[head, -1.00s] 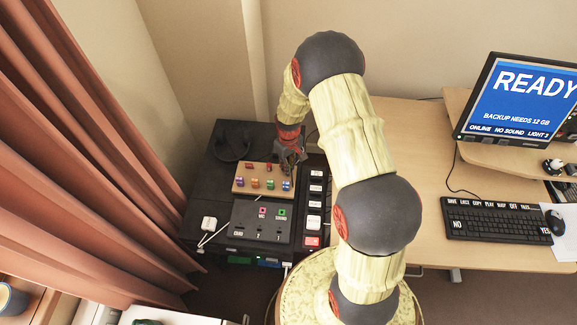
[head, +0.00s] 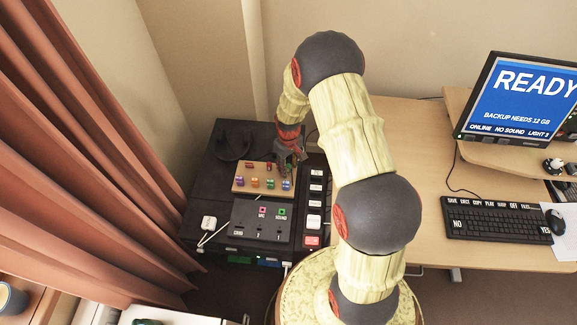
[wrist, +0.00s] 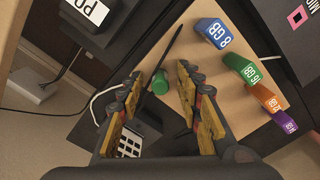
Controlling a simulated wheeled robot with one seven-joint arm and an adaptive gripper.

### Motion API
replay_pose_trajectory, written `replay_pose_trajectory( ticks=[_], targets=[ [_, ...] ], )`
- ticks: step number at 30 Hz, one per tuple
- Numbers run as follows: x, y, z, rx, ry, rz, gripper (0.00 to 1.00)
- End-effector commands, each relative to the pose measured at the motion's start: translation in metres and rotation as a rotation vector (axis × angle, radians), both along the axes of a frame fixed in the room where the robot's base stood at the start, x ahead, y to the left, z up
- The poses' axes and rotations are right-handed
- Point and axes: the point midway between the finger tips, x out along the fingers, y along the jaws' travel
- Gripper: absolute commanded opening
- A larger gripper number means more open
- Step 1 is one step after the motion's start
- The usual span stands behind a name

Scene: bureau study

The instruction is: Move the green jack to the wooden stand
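The green jack (wrist: 160,82) shows in the wrist view as a small green cylinder between my fingers, with visible gaps on both sides. It seems to be over or on the pale wooden stand (wrist: 190,25); the exact contact is unclear. My gripper (wrist: 159,76) is open around it, not touching it. In the head view my gripper (head: 288,162) is at the far right corner of the wooden stand (head: 238,184), and the jack is hard to make out there.
Blue (wrist: 213,33), green (wrist: 240,68), orange (wrist: 264,97) and purple (wrist: 284,121) memory sticks stand along the stand. A grey panel (head: 243,222) with pink and green sockets lies in front. A white-button strip (head: 314,200) runs along the right. The desk (head: 430,130) is further right.

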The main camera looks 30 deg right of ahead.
Motion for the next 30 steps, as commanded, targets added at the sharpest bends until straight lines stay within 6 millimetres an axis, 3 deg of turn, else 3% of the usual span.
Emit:
replay_pose_trajectory(
  ticks=[8,21,30],
  targets=[
    [0.001,0.000,0.010,-0.001,-0.002,0.000,0.35],
    [0.001,0.000,0.092,0.000,-0.003,0.000,0.35],
    [0.000,0.000,0.119,0.000,0.000,0.000,0.35]
  ],
)
